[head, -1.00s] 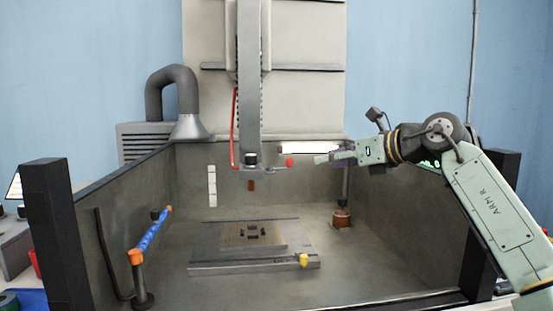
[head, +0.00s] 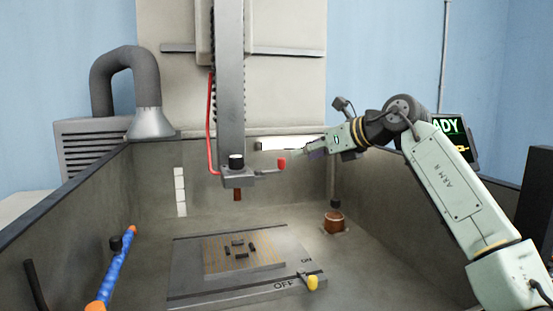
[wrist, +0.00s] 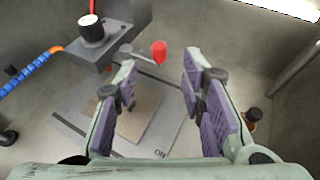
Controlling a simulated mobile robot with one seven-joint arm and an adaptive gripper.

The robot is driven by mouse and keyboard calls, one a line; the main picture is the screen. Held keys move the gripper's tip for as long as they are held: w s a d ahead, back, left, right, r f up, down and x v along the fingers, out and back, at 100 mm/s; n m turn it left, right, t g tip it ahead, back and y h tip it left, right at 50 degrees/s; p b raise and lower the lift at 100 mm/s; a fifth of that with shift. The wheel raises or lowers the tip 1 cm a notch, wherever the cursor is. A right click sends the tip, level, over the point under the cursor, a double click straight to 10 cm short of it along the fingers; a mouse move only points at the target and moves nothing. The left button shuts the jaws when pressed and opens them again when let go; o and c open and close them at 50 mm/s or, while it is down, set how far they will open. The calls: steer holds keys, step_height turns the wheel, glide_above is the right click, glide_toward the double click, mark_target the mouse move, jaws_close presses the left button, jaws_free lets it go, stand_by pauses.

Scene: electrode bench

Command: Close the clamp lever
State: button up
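The clamp lever (head: 268,171) is a thin grey arm with a red knob (head: 281,163), sticking out to the right from the grey head block (head: 238,178) under the vertical column. In the wrist view the red knob (wrist: 160,52) appears between and beyond my fingertips. My gripper (head: 307,150) is just right of the knob in the head view, apart from it. In the wrist view my gripper (wrist: 159,75) is open, its purple-padded fingers spread with nothing between them. A dark reddish electrode (head: 237,194) hangs under the block.
Below lies a grey plate (head: 190,262) with a grid work area and a yellow-knobbed lever (head: 312,282) near ON and OFF marks. A blue jointed hose (head: 116,268) stands at left, a copper-coloured pot (head: 334,222) at right. Tank walls (head: 425,200) surround them. A red cable (head: 210,130) runs beside the column.

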mark_target(283, 159)
steer(key=p+x, duration=0.2)
steer(key=x, duration=0.7)
steer(key=shift+w+a+f, duration=0.15)
steer(key=shift+a, duration=0.1)
jaws_close()
stand_by(0.5)
